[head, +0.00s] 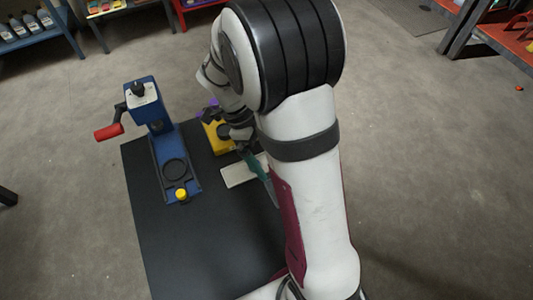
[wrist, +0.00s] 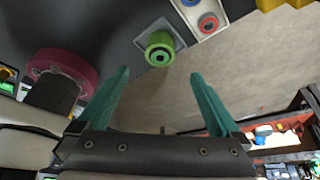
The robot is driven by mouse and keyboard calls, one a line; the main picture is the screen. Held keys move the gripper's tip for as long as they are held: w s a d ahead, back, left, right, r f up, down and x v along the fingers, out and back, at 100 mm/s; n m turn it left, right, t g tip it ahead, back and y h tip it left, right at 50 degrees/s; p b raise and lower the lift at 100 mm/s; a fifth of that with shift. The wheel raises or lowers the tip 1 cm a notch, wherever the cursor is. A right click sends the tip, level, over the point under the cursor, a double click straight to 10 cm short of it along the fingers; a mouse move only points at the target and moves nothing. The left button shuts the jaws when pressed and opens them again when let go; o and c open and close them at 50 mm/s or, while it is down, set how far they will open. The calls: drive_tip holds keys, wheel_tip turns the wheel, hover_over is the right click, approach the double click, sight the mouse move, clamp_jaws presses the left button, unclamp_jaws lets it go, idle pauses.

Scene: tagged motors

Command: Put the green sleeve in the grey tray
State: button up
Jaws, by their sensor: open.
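The green sleeve (wrist: 159,48) is a short ring-shaped cylinder on a small grey square base in the wrist view. In the head view I cannot see it; my arm covers that part. My gripper (wrist: 160,73) is open, its teal fingers apart with nothing between them. The sleeve shows beyond the fingertips, near the middle of the gap, and is not touched. A pale grey tray (wrist: 181,8) holding a blue ring and a red ring lies at the top of the wrist view. A pale tray-like piece (head: 236,176) shows beside a teal finger in the head view; I cannot tell if it is the same.
A blue press (head: 168,150) with a red handle (head: 109,132) stands at the table's left. A yellow block (head: 219,139) is at the back edge. The black table (head: 200,250) is clear at the front. A dark red round part (wrist: 65,63) is left of the fingers.

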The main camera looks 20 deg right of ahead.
drive_tip(key=s+a+r+n+t+y, duration=0.1)
drive_tip(key=s+a+r+n, duration=0.3)
drive_tip(key=s+n, duration=0.4)
drive_tip(key=s+a+r+n+t+y, duration=0.2)
drive_tip(key=s+a+r+n+y, duration=0.2)
drive_tip(key=s+n, duration=0.5)
drive_tip(key=a+r+n, duration=0.1)
drive_tip(key=n, duration=0.3)
drive_tip(key=shift+s+a+r, duration=0.15)
drive_tip(key=shift+s+a, duration=0.1)
drive_tip(key=shift+a, duration=0.1)
